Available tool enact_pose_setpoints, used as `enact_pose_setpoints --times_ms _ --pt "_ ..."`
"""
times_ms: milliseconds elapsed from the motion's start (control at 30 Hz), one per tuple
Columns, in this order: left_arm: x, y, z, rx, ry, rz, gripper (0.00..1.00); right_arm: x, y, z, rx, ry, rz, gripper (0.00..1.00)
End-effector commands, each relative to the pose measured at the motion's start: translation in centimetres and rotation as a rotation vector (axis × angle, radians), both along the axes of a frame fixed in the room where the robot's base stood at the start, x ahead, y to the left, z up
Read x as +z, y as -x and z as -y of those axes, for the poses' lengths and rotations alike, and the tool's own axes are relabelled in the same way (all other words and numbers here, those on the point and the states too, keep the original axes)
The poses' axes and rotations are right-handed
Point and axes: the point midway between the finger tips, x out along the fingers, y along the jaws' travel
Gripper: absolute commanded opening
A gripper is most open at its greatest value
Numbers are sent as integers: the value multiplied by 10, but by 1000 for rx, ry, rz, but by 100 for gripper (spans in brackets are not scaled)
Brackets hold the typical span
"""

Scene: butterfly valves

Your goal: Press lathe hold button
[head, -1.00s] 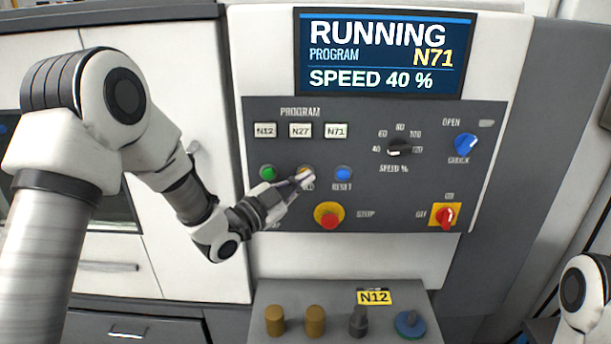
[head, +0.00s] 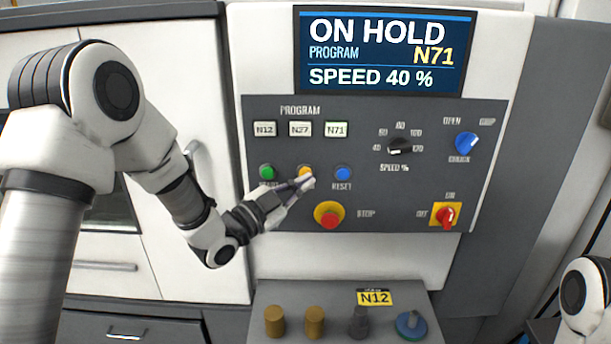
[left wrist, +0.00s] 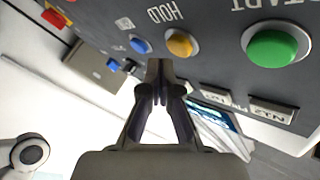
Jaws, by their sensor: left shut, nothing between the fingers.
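The yellow hold button (head: 305,172) is on the grey control panel (head: 400,190), between the green start button (head: 267,172) and the blue reset button (head: 343,173). My left gripper (head: 306,182) is shut and empty, its tip just below the yellow button in the head view. In the left wrist view the hold button (left wrist: 180,43) shows whole, with the shut fingertips (left wrist: 160,66) beside it; I cannot tell whether they touch the panel. The screen (head: 384,52) reads "ON HOLD", program N71, speed 40 %. My right gripper is not in view.
A red stop button (head: 329,215) lies just below my left gripper. To the right are the speed knob (head: 400,147), blue chuck knob (head: 466,143) and red switch (head: 446,215). A shelf with several parts and an N12 label (head: 375,297) stands below.

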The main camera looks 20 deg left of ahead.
Motion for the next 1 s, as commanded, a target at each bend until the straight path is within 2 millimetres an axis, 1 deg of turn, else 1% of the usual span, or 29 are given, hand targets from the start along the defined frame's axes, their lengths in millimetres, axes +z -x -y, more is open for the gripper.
enact_pose_setpoints --times_ms 167,600,667,1000 --pt "0 2 1 0 0 0 0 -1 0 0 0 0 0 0" --pt "-1 42 12 -1 0 1 0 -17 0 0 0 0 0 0" --pt "-1 46 13 0 0 0 0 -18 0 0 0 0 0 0" --pt "0 48 14 0 0 0 0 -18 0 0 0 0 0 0"
